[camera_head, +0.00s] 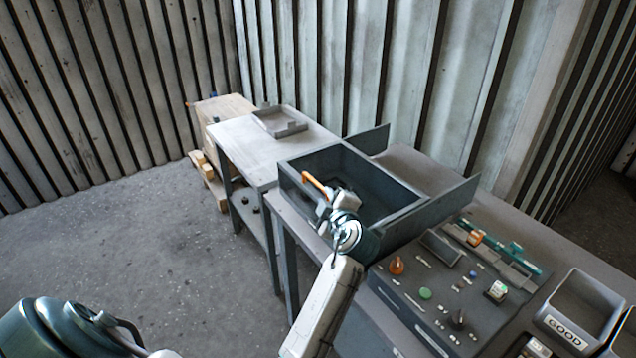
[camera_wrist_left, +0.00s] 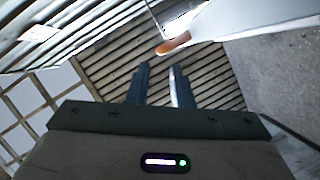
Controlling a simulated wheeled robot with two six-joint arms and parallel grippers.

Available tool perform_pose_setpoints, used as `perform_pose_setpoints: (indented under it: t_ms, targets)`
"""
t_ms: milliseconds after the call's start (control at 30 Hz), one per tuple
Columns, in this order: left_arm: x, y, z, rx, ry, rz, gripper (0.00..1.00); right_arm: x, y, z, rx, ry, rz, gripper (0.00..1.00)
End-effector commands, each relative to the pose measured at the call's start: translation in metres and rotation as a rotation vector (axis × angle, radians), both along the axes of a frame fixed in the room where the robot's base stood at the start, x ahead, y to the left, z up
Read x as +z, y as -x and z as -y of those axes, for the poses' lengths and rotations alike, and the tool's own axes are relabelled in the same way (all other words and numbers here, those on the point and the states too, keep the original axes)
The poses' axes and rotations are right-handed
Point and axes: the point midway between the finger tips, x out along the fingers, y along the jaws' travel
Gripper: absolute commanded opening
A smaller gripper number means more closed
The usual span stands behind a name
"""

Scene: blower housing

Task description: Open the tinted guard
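A dark grey box-like housing (camera_head: 300,205) stands on the bench in the head view. Its top looks dark; I cannot clearly tell the tinted guard from the housing's dark inside. An orange handle (camera_head: 315,184) shows at the housing's left part, and also ahead of the fingers in the left wrist view (camera_wrist_left: 173,45). My left gripper (camera_head: 337,183) is over the housing close to the handle. In the left wrist view its two fingers (camera_wrist_left: 160,82) are apart with nothing between them, and the handle lies beyond their tips. My right gripper is not in view.
A control panel (camera_head: 405,290) with knobs and buttons is to the right of the housing, with a bin marked GOOD (camera_head: 567,331) beyond. Upright grey plates (camera_head: 445,205) flank the housing. A side table (camera_head: 240,137) with a grey tray (camera_head: 280,123) is at the left.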

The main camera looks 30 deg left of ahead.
Motion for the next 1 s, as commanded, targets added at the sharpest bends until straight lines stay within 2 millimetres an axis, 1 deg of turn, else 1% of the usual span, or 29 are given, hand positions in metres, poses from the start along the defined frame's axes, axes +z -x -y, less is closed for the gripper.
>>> perform_pose_setpoints:
  t_ms: [33, 100, 300, 400, 600, 867, 967, 1000]
  targets:
    - [0.004, -0.005, -0.008, 0.002, -0.006, -0.004, 0.20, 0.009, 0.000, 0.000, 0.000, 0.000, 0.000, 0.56]
    - [0.001, -0.015, -0.019, 0.001, -0.006, -0.004, 0.20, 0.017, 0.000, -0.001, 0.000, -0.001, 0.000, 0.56]
    - [-0.008, -0.039, -0.046, 0.001, -0.004, -0.004, 0.20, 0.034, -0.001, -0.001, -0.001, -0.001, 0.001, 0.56]
    - [-0.012, -0.048, -0.055, 0.000, -0.002, -0.004, 0.20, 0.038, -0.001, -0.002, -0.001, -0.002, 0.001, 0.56]
    - [-0.017, -0.056, -0.064, -0.001, 0.000, -0.002, 0.20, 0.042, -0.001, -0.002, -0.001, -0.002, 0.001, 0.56]
    - [-0.019, -0.056, -0.064, -0.001, 0.000, -0.002, 0.20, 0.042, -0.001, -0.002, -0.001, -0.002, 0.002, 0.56]
    - [-0.019, -0.056, -0.064, -0.001, 0.000, -0.002, 0.02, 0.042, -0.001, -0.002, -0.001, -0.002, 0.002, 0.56]
    - [-0.019, -0.056, -0.064, -0.001, 0.000, -0.002, 0.00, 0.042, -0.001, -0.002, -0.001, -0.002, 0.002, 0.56]
